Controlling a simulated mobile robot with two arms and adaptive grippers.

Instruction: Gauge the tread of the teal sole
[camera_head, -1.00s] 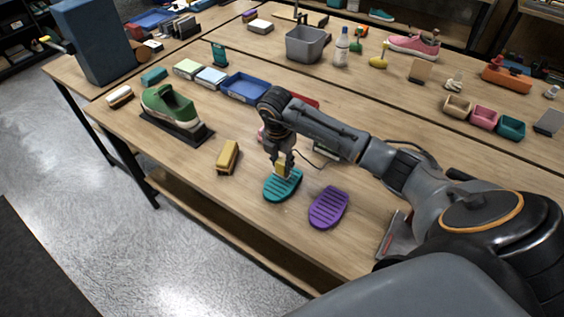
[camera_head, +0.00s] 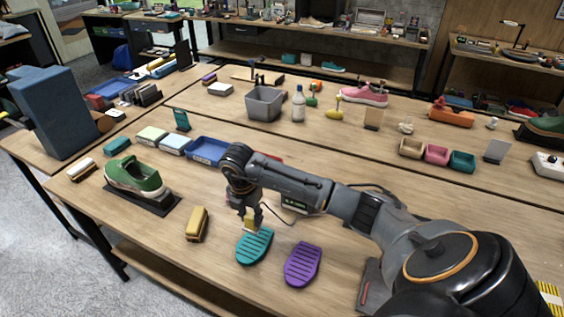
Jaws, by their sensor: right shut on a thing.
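The teal sole (camera_head: 254,250) lies flat near the front edge of the table, with its ridged tread facing up. My right gripper (camera_head: 250,222) points down at the far end of the teal sole. It is shut on a small yellow block (camera_head: 249,226), which looks like the gauge. I cannot tell whether the block touches the tread or hangs just above it. A purple sole (camera_head: 303,264) with similar ridges lies to the right, apart from the teal one. My left gripper is not in view.
A yellow-and-dark brush-like block (camera_head: 197,224) lies left of the teal sole. A green shoe (camera_head: 137,178) stands on a dark stand further left. A blue tray (camera_head: 207,150) and a grey bin (camera_head: 264,104) are behind my arm. The wood between the soles and front edge is bare.

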